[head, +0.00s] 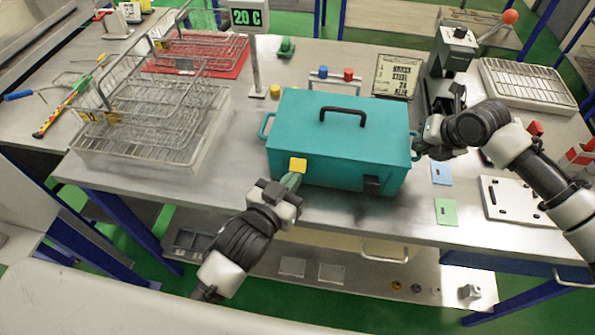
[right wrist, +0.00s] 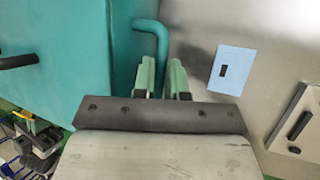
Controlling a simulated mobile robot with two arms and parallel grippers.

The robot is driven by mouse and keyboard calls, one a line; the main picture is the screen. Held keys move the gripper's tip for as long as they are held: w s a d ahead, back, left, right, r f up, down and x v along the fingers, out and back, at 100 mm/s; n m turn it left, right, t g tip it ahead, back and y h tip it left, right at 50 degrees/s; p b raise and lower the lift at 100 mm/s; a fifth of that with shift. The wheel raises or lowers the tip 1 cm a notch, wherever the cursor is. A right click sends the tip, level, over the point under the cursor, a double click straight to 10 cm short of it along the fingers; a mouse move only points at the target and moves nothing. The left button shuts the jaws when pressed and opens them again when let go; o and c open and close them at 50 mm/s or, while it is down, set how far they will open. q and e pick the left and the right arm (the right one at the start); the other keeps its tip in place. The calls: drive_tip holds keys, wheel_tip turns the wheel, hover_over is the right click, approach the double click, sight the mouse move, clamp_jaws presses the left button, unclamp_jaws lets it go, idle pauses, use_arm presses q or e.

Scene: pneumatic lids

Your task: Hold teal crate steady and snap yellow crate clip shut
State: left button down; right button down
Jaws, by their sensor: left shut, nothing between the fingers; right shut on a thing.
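The teal crate (head: 335,145) stands on the metal bench with its lid down and a black handle on top. It also shows in the right wrist view (right wrist: 75,50). The yellow clip (head: 298,164) is at the crate's upper front edge, left side; whether it is latched is unclear. My left gripper (head: 291,181) is shut and empty, its green fingertips right at the clip's lower edge. My right gripper (head: 424,138) is shut on the crate's right side handle (right wrist: 152,28), whose bar passes down between the green fingers (right wrist: 162,78). A dark clip (head: 371,185) sits at the front right.
Wire baskets (head: 150,120) stand left of the crate. A press with a red-knobbed lever (head: 455,50) stands behind right. Blue (head: 442,173) and green (head: 446,211) cards and a white plate (head: 515,200) lie at right. Bare bench shows left of the crate.

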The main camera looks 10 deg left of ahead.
use_arm(q)
drive_tip(key=shift+w+r, duration=0.55)
drive_tip(key=shift+r, duration=0.2)
idle(1.1)
drive_tip(key=s, duration=0.5)
idle(0.6)
drive_tip(key=shift+s, duration=0.1)
drive_tip(key=v, duration=1.2)
use_arm(e)
drive_tip(key=c, duration=1.1)
unclamp_jaws()
